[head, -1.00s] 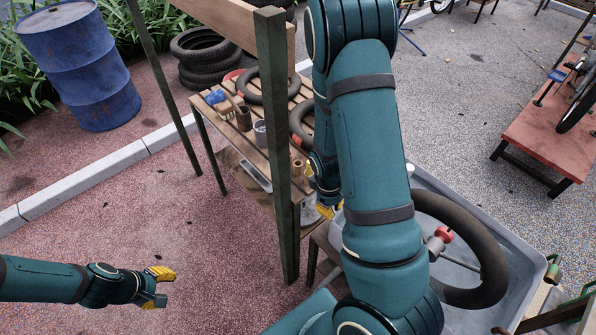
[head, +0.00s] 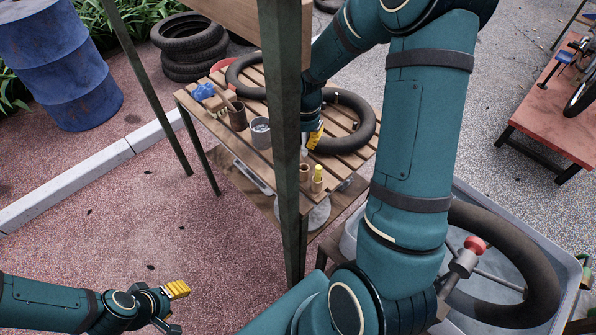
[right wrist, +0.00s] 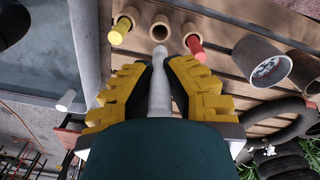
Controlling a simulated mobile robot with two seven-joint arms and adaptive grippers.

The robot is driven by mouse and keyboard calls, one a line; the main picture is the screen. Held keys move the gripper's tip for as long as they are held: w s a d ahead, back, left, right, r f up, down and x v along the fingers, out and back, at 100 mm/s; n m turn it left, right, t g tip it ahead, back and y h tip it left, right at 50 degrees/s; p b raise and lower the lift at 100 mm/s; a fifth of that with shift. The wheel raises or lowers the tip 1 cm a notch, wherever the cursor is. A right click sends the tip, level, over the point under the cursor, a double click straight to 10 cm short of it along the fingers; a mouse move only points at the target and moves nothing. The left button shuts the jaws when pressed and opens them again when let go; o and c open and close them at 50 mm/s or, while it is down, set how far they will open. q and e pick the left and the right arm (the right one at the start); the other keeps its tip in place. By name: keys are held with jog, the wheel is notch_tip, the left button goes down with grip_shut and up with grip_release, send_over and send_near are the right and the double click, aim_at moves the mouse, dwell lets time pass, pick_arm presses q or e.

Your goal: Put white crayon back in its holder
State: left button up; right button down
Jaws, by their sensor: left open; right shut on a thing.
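My right gripper (right wrist: 158,85) is shut on the white crayon (right wrist: 160,82), which sticks out between its yellow fingers. In the right wrist view the crayon's far end lies just short of an empty round holder (right wrist: 160,27) in the picture; I cannot tell the height gap. The holder on its left has a yellow crayon (right wrist: 120,31), and the one on its right has a red crayon (right wrist: 195,47). In the head view my right gripper (head: 314,138) is over the slatted bench (head: 262,158), near the yellow crayon (head: 318,172). My left gripper (head: 174,308) is open and empty, over the paving.
A dark green post (head: 286,150) stands in front of the bench and hides part of it. A grey cup (head: 260,133), a brown pot (head: 237,116) and black tyre rings (head: 350,122) are on the bench. A grey tub (head: 552,235) with another ring is at right.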

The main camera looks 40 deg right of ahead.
aim_at(304, 163)
notch_tip(304, 163, down, 10)
jog(key=shift+r+b, duration=0.1)
jog(key=shift+b, duration=0.65)
jog(key=shift+a, duration=0.1)
jog(key=c, duration=1.5)
grip_release()
jog(key=shift+o, duration=0.8)
notch_tip(304, 163, up, 12)
jog(key=shift+p, duration=0.95)
